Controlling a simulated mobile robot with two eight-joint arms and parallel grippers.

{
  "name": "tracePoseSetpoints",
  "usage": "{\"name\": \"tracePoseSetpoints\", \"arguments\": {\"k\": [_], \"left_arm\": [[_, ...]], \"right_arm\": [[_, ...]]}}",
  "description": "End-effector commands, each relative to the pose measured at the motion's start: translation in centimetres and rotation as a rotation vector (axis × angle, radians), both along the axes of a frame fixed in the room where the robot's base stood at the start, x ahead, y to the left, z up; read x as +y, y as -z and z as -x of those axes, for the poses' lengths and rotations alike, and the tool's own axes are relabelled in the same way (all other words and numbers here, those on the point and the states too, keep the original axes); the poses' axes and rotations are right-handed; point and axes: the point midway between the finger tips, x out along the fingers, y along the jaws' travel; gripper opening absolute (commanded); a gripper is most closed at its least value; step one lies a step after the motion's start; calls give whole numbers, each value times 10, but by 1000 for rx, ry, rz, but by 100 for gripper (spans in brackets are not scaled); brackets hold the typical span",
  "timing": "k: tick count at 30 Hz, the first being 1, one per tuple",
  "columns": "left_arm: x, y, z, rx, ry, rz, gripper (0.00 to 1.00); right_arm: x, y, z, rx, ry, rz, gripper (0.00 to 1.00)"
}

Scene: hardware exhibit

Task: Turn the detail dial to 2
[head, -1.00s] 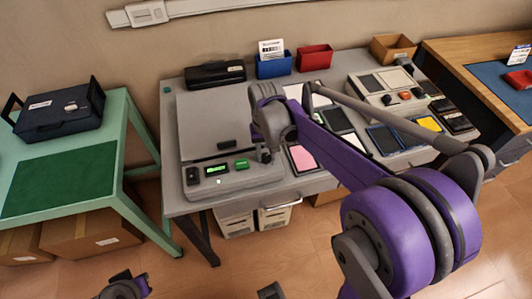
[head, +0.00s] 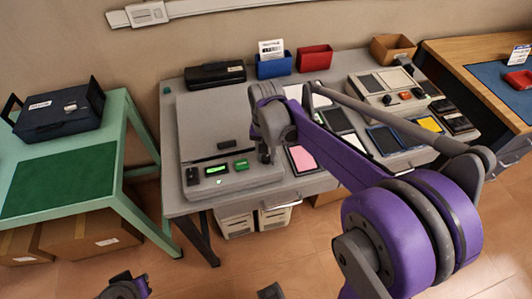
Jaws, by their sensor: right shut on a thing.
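A grey flatbed machine (head: 205,125) stands on the grey table. Its front panel has a small lit green display (head: 216,170), a dark knob or button (head: 192,176) at the left and a green button (head: 241,164). My right gripper (head: 266,157) points down at the right end of this panel, shut on a small part there. That part is hidden by the gripper, so the detail dial and its setting cannot be read. My left gripper is not clearly in view; only dark and purple parts of mine show at the bottom edge.
A pink pad (head: 302,158) and several dark-framed panels lie right of the machine. A control box (head: 392,90) with knobs stands farther right. Blue (head: 273,66) and red (head: 315,58) bins stand behind. A green table (head: 110,150) is at left.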

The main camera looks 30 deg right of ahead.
Motion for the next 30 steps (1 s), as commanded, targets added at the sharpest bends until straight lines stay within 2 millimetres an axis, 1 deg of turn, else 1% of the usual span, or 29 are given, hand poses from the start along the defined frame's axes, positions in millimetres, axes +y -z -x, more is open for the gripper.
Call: {"name": "tracePoseSetpoints", "arguments": {"k": [3,4,8,9,16,20,23,30], "left_arm": [[0,0,0,0,0,0,0],[0,0,0,0,0,0,0],[0,0,0,0,0,0,0],[0,0,0,0,0,0,0],[0,0,0,0,0,0,0],[0,-1,0,0,0,0,0],[0,-3,-1,-1,0,0,0],[0,-8,-2,-3,0,0,0]], "right_arm": [[0,0,0,-1,0,1,0],[0,0,0,-1,0,1,42],[0,0,0,-1,-1,1,65],[0,0,0,-1,-1,1,67],[0,0,0,0,-1,0,67],[0,-8,0,0,-1,0,67],[0,-23,0,-1,-1,1,67],[0,-72,0,-1,0,1,67]]}}
